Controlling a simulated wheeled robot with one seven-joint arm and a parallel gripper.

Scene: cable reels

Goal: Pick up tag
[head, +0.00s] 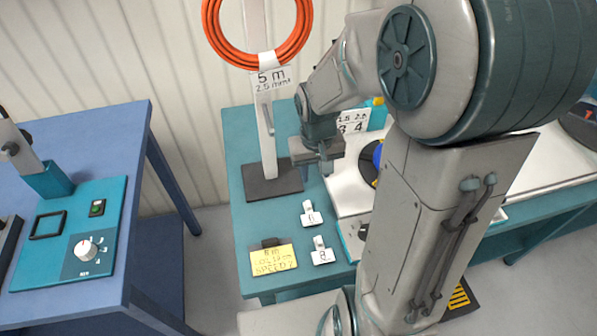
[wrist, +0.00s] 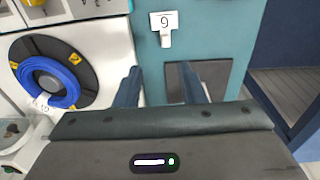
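Two small white tags lie on the teal table, left of the white machine in the head view. The upper tag (head: 311,215) has a mark I cannot read surely there; in the wrist view a white tag (wrist: 164,22) reads like 9 or an upside-down 6. The lower tag (head: 322,253) reads like 8. A larger tag (head: 272,78) marked 5 m, 2.5 mm² hangs on the orange coil. My gripper (head: 325,168) is above the table by the stand's base, apart from the tags. In the wrist view its fingers (wrist: 162,78) are spread, with nothing between them.
A stand (head: 266,125) with a dark base (head: 262,187) holds the orange coil (head: 212,28). A yellow note (head: 273,260) lies at the table's near left. A blue reel (wrist: 48,82) sits on the white machine. A blue bench (head: 128,170) stands left, across a floor gap.

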